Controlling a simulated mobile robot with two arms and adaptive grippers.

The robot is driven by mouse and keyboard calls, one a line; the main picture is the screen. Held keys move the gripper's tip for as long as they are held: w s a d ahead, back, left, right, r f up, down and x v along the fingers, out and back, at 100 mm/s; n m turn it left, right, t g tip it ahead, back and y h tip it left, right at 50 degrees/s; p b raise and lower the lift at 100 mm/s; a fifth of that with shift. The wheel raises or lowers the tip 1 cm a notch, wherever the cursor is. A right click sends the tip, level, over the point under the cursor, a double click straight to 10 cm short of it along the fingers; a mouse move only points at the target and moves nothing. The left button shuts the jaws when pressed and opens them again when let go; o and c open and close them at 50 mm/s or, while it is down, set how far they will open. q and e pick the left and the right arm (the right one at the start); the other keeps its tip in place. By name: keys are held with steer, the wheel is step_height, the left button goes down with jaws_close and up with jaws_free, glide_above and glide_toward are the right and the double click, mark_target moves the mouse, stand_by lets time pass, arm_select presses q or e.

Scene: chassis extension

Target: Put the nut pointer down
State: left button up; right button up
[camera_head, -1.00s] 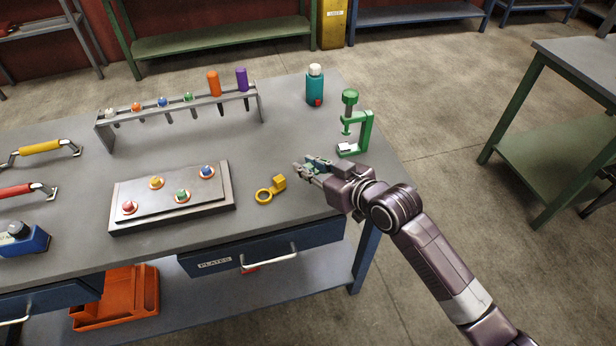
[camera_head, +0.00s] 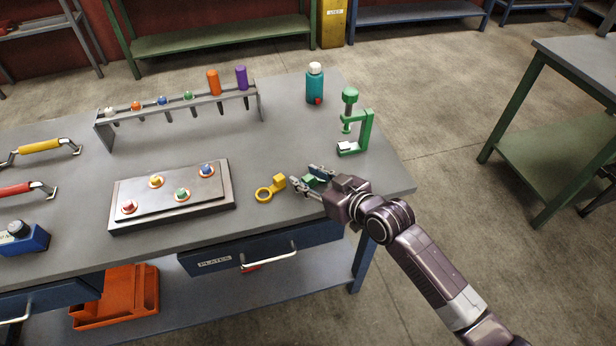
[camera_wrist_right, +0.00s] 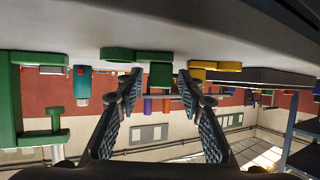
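A green piece (camera_head: 311,181), which looks like the nut pointer, lies on the grey table (camera_head: 270,130) near its front right edge. In the right wrist view the green piece (camera_wrist_right: 155,57) shows a rounded part and a block, and appears to rest on the table. My right gripper (camera_head: 302,181) is open, its two fingers spread on either side of the green block. In the wrist view the open fingers (camera_wrist_right: 158,78) show gaps to the block. A similar yellow piece with a ring (camera_head: 270,189) lies just left of the fingers. My left gripper is not in view.
A green clamp (camera_head: 366,133) and a teal bottle (camera_head: 315,85) stand behind the gripper. A plate with several coloured knobs (camera_head: 172,195) lies to the left. A rack with several tools (camera_head: 180,103) stands at the back. The table's middle is clear.

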steer(key=shift+d+r, duration=0.1)
steer(key=shift+r, duration=0.15)
steer(key=v, duration=1.2)
steer(key=shift+b, duration=0.45)
steer(key=shift+f, duration=0.1)
